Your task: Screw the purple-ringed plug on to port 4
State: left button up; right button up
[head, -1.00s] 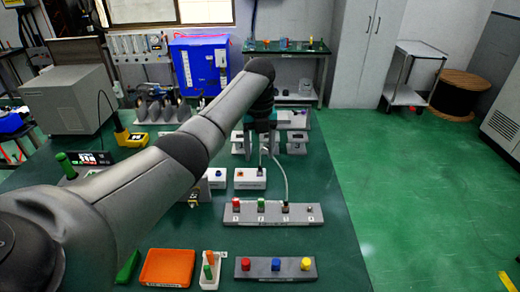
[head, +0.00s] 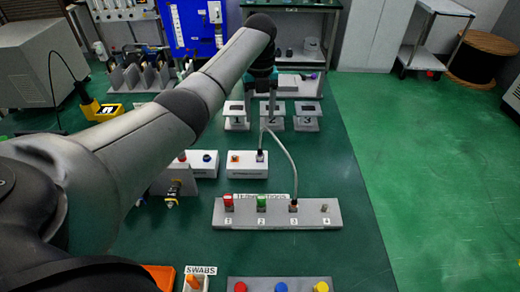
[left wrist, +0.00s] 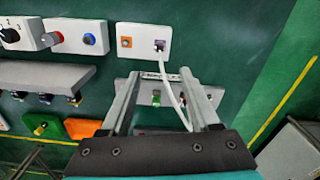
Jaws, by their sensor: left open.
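A grey port panel (head: 310,218) lies on the green bench, numbered 1 to 4. Port 4 (head: 324,208) is a bare metal connector at its right end. Red and green caps sit at ports 1 and 2. A pale cable runs from port 3 to a plug (head: 260,155) on a white box (head: 247,170); this plug looks purplish in the left wrist view (left wrist: 160,46). My left gripper (head: 262,112) is open and empty, pointing down above the bench behind the white box. In the left wrist view its two fingers (left wrist: 160,90) frame part of the panel. My right gripper is out of view.
Numbered stands (head: 305,118) stand behind the white box. A block with red, blue and yellow knobs (head: 280,289) is at the front. Another white box (head: 205,165) and a swab holder (head: 196,280) are to the left. Bench space right of the panel is clear.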

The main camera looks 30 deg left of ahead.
aim_at(260, 149)
pick_arm(q)
notch_tip(260, 149, down, 14)
jog(key=b, duration=0.4)
jog(key=shift+f, duration=0.2)
grip_shut()
dwell(0.3)
jog(key=shift+s, duration=0.1)
